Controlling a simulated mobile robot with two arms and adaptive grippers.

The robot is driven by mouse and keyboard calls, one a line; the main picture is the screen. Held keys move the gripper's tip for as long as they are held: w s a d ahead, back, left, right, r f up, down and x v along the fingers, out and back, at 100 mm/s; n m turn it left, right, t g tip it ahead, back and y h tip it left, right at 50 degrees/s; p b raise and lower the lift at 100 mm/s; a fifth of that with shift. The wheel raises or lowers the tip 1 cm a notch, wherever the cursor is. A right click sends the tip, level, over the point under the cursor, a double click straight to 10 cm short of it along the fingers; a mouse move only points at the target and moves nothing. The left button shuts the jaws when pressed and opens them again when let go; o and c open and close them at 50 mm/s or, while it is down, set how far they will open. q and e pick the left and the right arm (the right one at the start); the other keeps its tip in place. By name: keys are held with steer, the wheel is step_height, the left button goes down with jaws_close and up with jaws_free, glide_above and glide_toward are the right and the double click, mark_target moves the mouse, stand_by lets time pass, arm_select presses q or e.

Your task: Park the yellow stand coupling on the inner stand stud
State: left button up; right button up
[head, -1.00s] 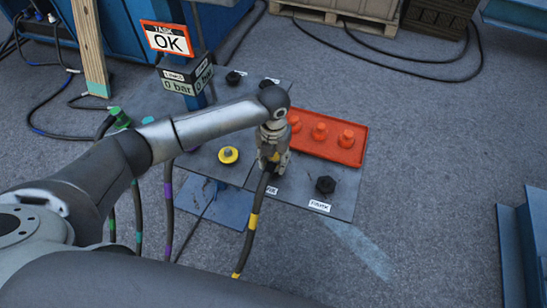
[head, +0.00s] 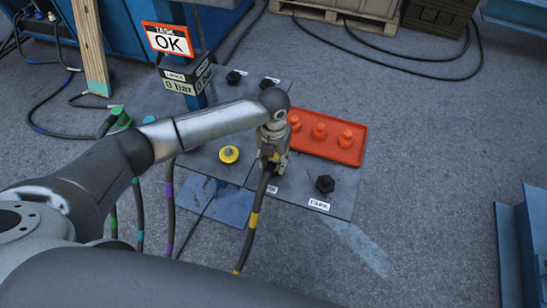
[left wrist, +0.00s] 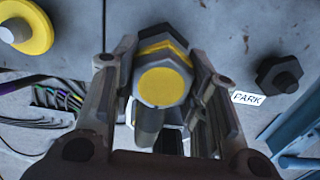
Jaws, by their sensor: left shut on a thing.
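My left gripper (head: 270,158) is shut on the yellow stand coupling (left wrist: 165,86), a dark hex body with a yellow face and yellow band. Its black hose with yellow bands (head: 252,222) runs down from the gripper in the head view. The gripper is over the stand plate, by a partly hidden label. A black stud (head: 325,184) with a PARK label (head: 319,204) stands to its right; it also shows in the left wrist view (left wrist: 280,74). The inner stud is hidden behind gripper and coupling, so I cannot tell whether they touch. My right gripper is not in view.
A yellow round fitting (head: 229,154) sits on the plate left of the gripper. A red tray (head: 350,156) with several red caps lies behind right. A post carries an OK sign (head: 172,42) and a 0 bar display (head: 186,80). Open floor lies right of the plate.

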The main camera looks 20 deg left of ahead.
arm_select(q)
steer(key=shift+f, duration=0.4)
steer(key=o, duration=1.2)
step_height(320, 180, up, 12)
steer(key=shift+r, duration=0.1)
